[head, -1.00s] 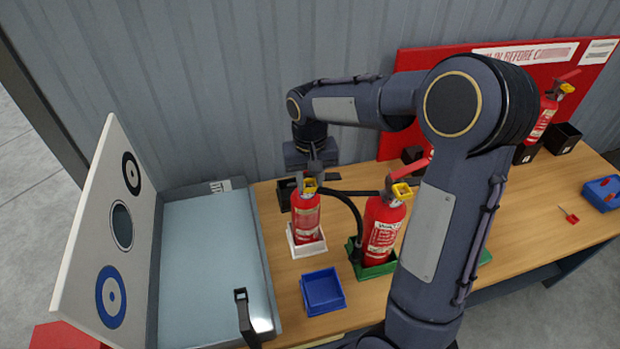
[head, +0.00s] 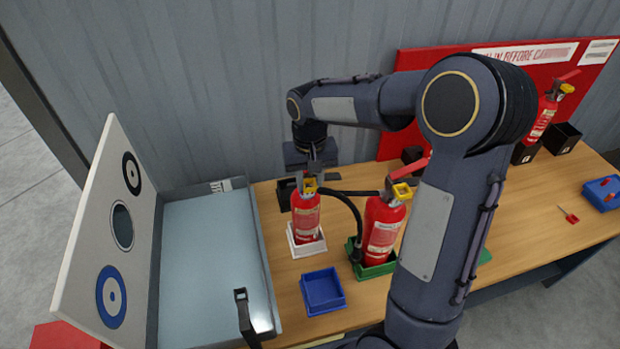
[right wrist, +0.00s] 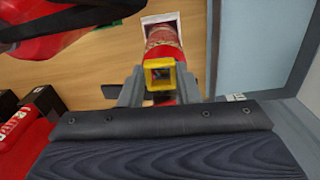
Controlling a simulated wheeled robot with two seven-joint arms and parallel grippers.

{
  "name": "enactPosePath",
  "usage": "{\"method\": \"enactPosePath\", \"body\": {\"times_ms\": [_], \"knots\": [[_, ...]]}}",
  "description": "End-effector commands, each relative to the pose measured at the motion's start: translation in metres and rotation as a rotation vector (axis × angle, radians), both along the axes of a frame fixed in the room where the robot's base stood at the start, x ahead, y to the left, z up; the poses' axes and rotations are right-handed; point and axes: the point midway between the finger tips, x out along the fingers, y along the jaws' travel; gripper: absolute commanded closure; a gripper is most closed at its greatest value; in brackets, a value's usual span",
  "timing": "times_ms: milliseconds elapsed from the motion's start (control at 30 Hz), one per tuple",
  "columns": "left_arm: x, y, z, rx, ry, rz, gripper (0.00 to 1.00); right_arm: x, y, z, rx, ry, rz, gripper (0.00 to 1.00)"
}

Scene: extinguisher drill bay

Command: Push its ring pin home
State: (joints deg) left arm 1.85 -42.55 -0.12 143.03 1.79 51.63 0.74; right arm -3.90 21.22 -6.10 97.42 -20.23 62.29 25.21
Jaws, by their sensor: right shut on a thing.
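The left fire extinguisher (head: 306,222) stands upright in a white holder (head: 308,248), its yellow head (head: 310,186) on top. My right gripper (head: 313,177) is at that head from above and behind. In the right wrist view the two grey fingers (right wrist: 160,92) flank the yellow head block (right wrist: 161,73), with its dark square opening. A small red piece, which looks like the ring pin (right wrist: 163,97), shows between the fingers, right against the block. How deep the pin sits is hidden. My left gripper is not in view.
A second extinguisher (head: 381,232) with a black hose stands close by in a green holder (head: 376,270). An empty blue tray (head: 322,291) is in front. A grey basin (head: 212,262) and target board (head: 110,240) are left. A loose red pin (head: 569,215) lies far right.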

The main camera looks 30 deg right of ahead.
Motion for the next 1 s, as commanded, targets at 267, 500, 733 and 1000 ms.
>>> {"method": "enactPosePath", "body": {"times_ms": [267, 500, 733, 1000], "knots": [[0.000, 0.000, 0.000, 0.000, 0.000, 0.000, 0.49, 0.000, 0.000, 0.000, 0.000, -0.001, 0.000, 0.45], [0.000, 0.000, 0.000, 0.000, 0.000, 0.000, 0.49, 0.000, 0.000, 0.001, 0.000, -0.001, 0.000, 0.45], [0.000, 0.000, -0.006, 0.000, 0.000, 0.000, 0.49, 0.001, 0.000, 0.030, 0.000, -0.006, 0.000, 0.45], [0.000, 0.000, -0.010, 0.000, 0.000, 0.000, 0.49, 0.001, 0.000, 0.070, 0.000, -0.003, 0.000, 0.45]]}}
